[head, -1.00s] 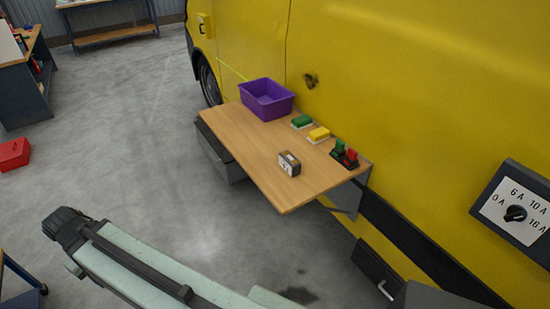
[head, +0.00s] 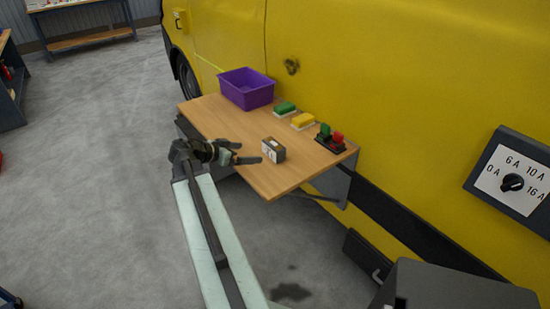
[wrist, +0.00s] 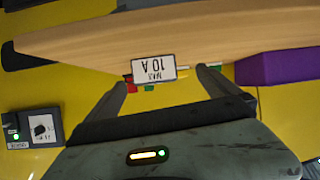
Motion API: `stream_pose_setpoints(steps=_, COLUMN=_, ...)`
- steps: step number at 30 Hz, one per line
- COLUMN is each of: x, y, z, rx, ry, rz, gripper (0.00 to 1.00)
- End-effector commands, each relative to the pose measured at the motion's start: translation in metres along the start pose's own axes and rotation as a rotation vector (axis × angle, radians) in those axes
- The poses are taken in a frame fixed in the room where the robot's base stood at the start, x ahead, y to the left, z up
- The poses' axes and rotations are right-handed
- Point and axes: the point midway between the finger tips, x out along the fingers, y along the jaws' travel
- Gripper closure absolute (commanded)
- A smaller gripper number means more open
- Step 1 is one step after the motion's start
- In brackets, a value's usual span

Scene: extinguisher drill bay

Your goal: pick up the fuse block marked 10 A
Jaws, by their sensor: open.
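The fuse block (head: 273,150) is a small dark block with a white label face, standing near the front edge of the wooden shelf. In the wrist view, which looks upside down, its label reads MAX 10 A, and the block (wrist: 154,68) appears between my two fingers. My gripper (head: 249,152) is open and empty, just left of the block at about shelf height, with its fingers pointing at the label side. In the wrist view my gripper (wrist: 165,80) has its fingers spread wider than the block, with a gap ahead of it.
The wooden shelf (head: 215,118) is fixed to a yellow van (head: 400,80). Behind the block are a purple bin (head: 246,88), a green block (head: 285,108), a yellow block (head: 303,121) and a dark holder with green and red pieces (head: 330,140). A dial panel (head: 512,182) is at right.

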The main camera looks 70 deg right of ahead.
Motion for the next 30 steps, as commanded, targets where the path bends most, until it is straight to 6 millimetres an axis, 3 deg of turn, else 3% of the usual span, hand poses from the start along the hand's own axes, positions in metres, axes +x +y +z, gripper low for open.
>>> stream_pose_setpoints(steps=1, x=0.016, y=0.008, z=-0.009, rx=0.047, ry=0.032, rz=0.024, gripper=0.0)
stream_pose_setpoints(steps=5, x=0.028, y=0.018, z=-0.025, rx=0.105, ry=0.074, rz=0.046, gripper=0.0)
stream_pose_setpoints(steps=8, x=0.032, y=0.018, z=-0.025, rx=0.107, ry=0.075, rz=0.046, gripper=0.0)
stream_pose_setpoints(steps=18, x=0.091, y=0.02, z=-0.028, rx=0.105, ry=0.073, rz=0.047, gripper=0.0)
stream_pose_setpoints(steps=26, x=0.1, y=0.02, z=-0.03, rx=0.103, ry=0.072, rz=0.045, gripper=0.0)
stream_pose_setpoints(steps=30, x=0.121, y=0.019, z=-0.029, rx=0.105, ry=0.072, rz=0.048, gripper=0.0)
